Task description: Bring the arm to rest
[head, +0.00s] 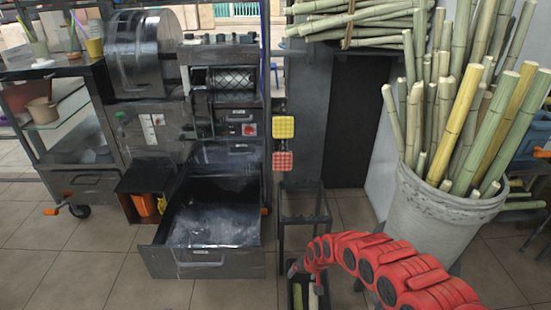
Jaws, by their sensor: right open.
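My right arm, red with black joints, comes in from the lower right and arches over to the left. Its gripper (304,268) points down at the bottom centre, small and partly hidden by the arm's own links. Its jaws are open. A dark narrow container (291,293) with pale green cane pieces in it stands just below the gripper. I cannot tell whether the gripper touches it. My left gripper is not in view. The sugarcane press (226,85), a metal machine with a patterned roller, stands at the back, left of centre.
An open metal drawer (200,262) with whitish contents juts out below the press. A small dark stand (304,205) is behind my gripper. A large white bucket (437,225) of upright canes stands at right. A metal cart (85,180) is at left. Tiled floor is free at lower left.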

